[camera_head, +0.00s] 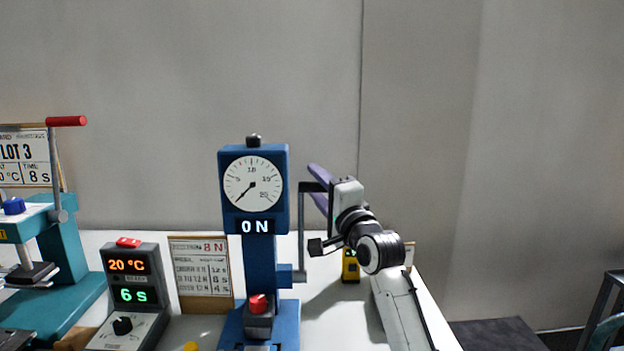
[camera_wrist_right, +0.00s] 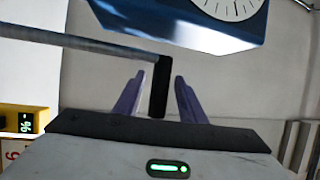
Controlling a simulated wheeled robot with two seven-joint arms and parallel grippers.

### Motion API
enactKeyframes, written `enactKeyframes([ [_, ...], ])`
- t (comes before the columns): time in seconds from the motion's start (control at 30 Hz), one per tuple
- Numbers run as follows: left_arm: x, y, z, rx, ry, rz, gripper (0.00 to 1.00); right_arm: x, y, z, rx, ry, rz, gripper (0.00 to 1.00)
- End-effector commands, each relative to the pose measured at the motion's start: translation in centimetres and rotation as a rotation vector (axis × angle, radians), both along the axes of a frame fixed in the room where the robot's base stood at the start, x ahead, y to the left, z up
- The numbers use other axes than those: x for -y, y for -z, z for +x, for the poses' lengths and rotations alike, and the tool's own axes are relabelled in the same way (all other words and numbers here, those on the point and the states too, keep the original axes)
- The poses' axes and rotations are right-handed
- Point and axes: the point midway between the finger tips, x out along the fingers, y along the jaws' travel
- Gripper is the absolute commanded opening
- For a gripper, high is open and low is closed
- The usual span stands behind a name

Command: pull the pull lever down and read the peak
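A blue force tester (camera_head: 261,260) stands on the table, with a round white dial (camera_head: 252,184) whose needle points down-left. Its display (camera_head: 255,227) reads 0 N. The pull lever (camera_head: 301,228) is a grey rod standing upright at the tester's right side, with a black grip at its top. In the right wrist view the black grip (camera_wrist_right: 160,88) sits between the purple fingers of my right gripper (camera_wrist_right: 159,80), with a gap on both sides. The right gripper (camera_head: 314,187) is open around it. My left gripper is not in view.
A small panel (camera_head: 130,293) showing 20 °C and 6 s and a card on a board (camera_head: 203,270) stand left of the tester. A teal press (camera_head: 65,255) with a red-handled lever is farther left. A yellow device (camera_head: 350,266) stands behind my right arm.

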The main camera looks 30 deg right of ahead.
Motion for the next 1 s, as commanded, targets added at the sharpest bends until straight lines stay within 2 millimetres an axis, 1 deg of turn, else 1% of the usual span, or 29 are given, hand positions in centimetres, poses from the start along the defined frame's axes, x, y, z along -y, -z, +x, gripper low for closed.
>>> enactKeyframes([
  [0.03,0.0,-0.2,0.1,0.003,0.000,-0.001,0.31,0.1,-0.2,0.7,0.000,-0.001,0.000,0.37],
  [0.1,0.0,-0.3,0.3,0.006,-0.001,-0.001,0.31,0.2,-0.3,1.4,-0.001,-0.001,0.000,0.37],
  [0.2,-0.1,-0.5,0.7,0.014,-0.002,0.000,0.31,0.3,-0.4,2.0,0.000,0.000,-0.001,0.37],
  [0.33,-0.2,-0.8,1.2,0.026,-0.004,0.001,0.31,0.3,-0.3,2.3,-0.001,0.000,-0.001,0.37],
  [0.53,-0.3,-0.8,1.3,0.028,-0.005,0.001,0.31,0.3,-0.4,2.3,-0.001,0.000,-0.001,0.37],
  [0.67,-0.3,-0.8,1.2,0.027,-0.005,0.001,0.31,0.3,-0.3,2.2,-0.001,0.000,-0.001,0.15],
  [0.7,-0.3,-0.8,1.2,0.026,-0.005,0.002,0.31,0.3,-0.4,2.2,-0.001,0.000,-0.001,0.09],
  [0.77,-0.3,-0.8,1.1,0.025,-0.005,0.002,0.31,0.3,-0.4,2.2,-0.001,-0.001,-0.001,0.00],
  [1.0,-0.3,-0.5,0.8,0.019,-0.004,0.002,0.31,0.2,-0.3,2.2,0.001,-0.002,-0.003,0.00],
])
